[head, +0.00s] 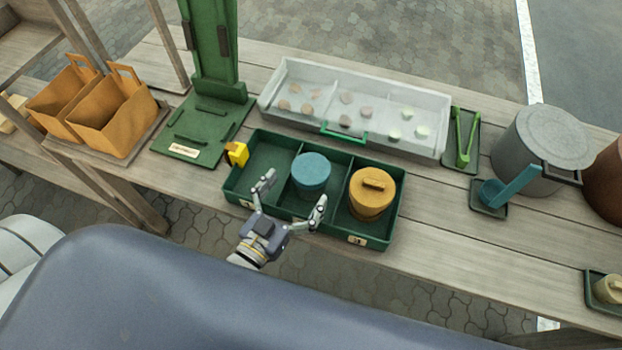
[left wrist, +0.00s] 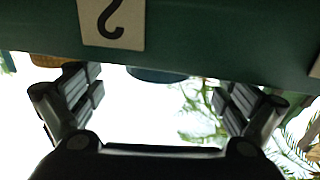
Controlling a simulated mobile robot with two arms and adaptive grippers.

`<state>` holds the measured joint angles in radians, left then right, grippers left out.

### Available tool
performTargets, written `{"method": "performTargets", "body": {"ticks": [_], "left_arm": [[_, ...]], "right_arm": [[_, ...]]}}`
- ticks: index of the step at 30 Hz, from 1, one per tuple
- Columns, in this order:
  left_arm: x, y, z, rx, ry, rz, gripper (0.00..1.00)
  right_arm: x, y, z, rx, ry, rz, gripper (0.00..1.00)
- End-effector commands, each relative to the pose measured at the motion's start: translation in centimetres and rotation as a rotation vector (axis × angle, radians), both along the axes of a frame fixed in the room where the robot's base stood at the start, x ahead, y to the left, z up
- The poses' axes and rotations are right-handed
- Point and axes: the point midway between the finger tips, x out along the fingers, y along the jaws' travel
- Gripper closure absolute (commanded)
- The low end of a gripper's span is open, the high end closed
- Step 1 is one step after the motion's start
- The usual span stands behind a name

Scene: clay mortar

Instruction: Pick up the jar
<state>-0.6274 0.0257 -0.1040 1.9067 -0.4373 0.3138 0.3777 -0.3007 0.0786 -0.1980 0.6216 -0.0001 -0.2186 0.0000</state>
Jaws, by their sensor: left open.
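A teal round jar with a flat lid (head: 311,172) stands in the middle compartment of a green three-part tray (head: 232,195). A yellow jar with a handle on its lid (head: 371,192) stands in the right compartment. My left gripper (head: 292,195) is open and empty at the tray's front edge. Its fingers are spread on the near side of the teal jar, and I see no grip on it. In the left wrist view, the open fingers (left wrist: 160,93) lie below the tray wall (left wrist: 220,45) with its number label (left wrist: 112,22). My right gripper is not in view.
A clear bin with small discs (head: 370,90) lies behind the tray. A yellow block (head: 237,153) sits at its left corner. A green stand (head: 205,125) and brown bags (head: 110,110) are left; green tongs (head: 466,137) and a grey pot (head: 540,148) are right.

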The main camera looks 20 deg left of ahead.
Motion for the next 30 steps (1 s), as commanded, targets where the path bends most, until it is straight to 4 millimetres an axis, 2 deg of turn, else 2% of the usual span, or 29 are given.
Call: {"method": "performTargets", "body": {"ticks": [4, 12, 22, 23, 27, 30], "left_arm": [[1.2, -0.3, 0.1, -0.001, -0.002, 0.0, 0.04], [4.7, -1.1, 0.1, 0.0, -0.002, 0.0, 0.04], [5.3, -1.3, 0.0, -0.001, 0.0, 0.0, 0.04], [5.3, -1.3, 0.0, -0.001, 0.0, 0.0, 0.09], [5.3, -1.3, 0.0, -0.001, 0.0, 0.0, 0.4], [5.3, -1.3, 0.0, -0.001, 0.0, 0.0, 0.6]], "right_arm": [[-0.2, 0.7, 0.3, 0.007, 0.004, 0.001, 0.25], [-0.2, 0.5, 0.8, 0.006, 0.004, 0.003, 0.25], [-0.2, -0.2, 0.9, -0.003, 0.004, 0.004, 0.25], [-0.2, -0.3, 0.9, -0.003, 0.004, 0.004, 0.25], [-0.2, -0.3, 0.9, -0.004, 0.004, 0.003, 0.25], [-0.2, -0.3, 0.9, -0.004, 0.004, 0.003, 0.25]]}}
